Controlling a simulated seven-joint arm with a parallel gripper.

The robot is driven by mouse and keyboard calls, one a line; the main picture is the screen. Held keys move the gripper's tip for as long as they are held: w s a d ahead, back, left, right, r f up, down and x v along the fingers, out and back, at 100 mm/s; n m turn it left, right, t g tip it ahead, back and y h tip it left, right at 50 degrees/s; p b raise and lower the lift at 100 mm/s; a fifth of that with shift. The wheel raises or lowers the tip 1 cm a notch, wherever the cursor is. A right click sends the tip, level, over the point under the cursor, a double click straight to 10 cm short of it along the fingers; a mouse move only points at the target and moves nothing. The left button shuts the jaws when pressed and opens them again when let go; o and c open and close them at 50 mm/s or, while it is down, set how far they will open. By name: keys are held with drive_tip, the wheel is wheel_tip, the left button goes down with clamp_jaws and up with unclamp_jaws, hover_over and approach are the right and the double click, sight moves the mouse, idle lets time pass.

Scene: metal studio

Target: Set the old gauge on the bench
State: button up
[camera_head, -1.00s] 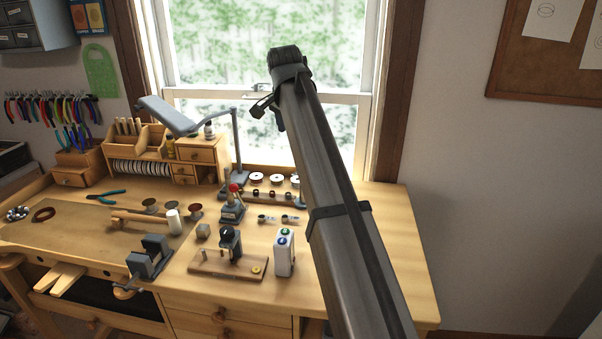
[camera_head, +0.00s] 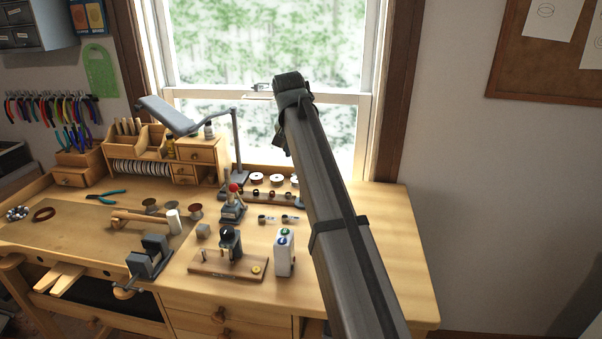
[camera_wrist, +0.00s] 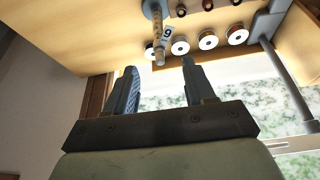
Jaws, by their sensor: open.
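My gripper (camera_wrist: 160,66) is open in the wrist view, its two grey fingers apart with nothing held between them. Beyond the fingertips, a stepped, banded cylinder (camera_wrist: 159,42) stands on a round blue-grey base (camera_wrist: 152,9) on the bench (camera_wrist: 75,30). A small tag (camera_wrist: 167,33) marked like a 9 is beside it. I cannot tell whether this is the old gauge. In the head view, my arm hides most of the gripper and part of the wooden bench (camera_head: 370,215). Two small ring-like pieces with tags (camera_head: 263,218) lie on the bench left of my arm.
A row of white spools (camera_head: 256,178) stands at the bench's back; it shows in the wrist view (camera_wrist: 208,41). The bench right of my arm looks bare.

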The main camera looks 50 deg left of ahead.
drive_tip(key=shift+w+x, duration=0.2)
drive_tip(key=shift+x, duration=3.55)
drive_tip(key=shift+r, duration=0.1)
drive_tip(key=shift+c, duration=0.2)
clamp_jaws()
